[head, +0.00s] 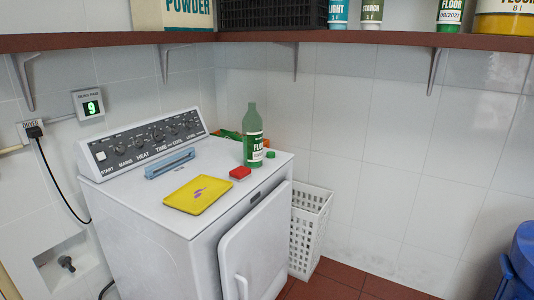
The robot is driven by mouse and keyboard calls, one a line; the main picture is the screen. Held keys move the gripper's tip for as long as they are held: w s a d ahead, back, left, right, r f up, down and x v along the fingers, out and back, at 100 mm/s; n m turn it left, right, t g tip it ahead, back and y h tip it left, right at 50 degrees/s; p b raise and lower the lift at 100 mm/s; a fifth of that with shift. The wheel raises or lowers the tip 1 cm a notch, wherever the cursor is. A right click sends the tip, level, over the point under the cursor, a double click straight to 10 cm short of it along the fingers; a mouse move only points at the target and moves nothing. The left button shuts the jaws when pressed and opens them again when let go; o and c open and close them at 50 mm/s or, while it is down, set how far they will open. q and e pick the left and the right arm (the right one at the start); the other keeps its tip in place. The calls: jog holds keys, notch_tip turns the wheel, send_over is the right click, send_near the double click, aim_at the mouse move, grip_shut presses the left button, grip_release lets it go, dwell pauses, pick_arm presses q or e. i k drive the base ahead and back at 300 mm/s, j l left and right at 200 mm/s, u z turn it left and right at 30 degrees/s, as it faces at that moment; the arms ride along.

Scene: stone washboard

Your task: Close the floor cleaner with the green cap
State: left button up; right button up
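The floor cleaner (252,123) is a green bottle with a white and dark green label. It stands upright near the back right of the white dryer's top (222,160). A small green cap (270,155) lies on the dryer top just right of the bottle's base, apart from the bottle's mouth. The bottle's neck is bare at its top, with no separate cap seen on it. Neither of my grippers is in the head view.
A white basket (308,230) stands at right. A shelf (330,39) with containers runs above.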

aim_at(252, 122)
jog(key=i+l+u, duration=0.1)
jog(key=u, duration=0.35)
jog(key=i+l+u, duration=0.2)
jog(key=u, duration=0.25)
jog(key=i+l, duration=0.25)
jog(key=i+l+u, duration=0.15)
jog(key=l, duration=0.25)
jog(key=i+l, duration=0.3)
jog(key=i+l+u, duration=0.15)
jog(key=l, duration=0.25)
jog(key=i+l, duration=0.25)
jog(key=l+u, duration=0.05)
jog(key=l, duration=0.05)
